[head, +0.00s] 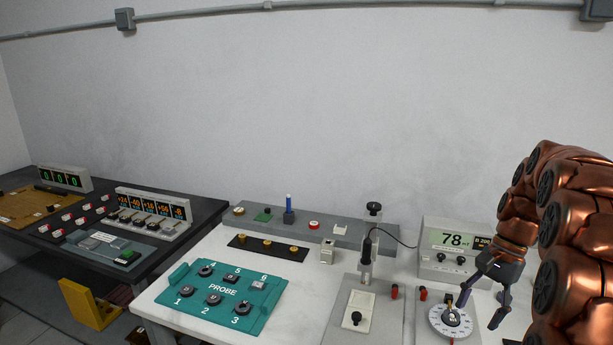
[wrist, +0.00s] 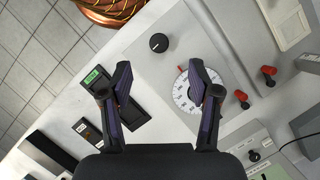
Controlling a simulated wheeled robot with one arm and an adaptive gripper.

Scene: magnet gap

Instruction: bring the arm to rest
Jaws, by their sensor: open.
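My copper-coloured arm (head: 575,225) reaches in from the right of the head view. My gripper (head: 478,313) is over the right end of the white bench, just right of a white round dial (head: 437,321). In the wrist view my gripper (wrist: 160,72) has its two dark fingers spread wide, with nothing between them. The dial (wrist: 181,97) lies below the right-hand finger, which hides part of it. I cannot tell how far above the dial the fingers are.
A meter box (head: 436,260) reading 78 stands behind the gripper. A teal PROBE tray (head: 222,318) and a grey stand plate (head: 338,325) lie to the left. The wrist view shows a black knob (wrist: 159,43), red terminals (wrist: 268,71) and tiled floor (wrist: 35,40) beyond the bench edge.

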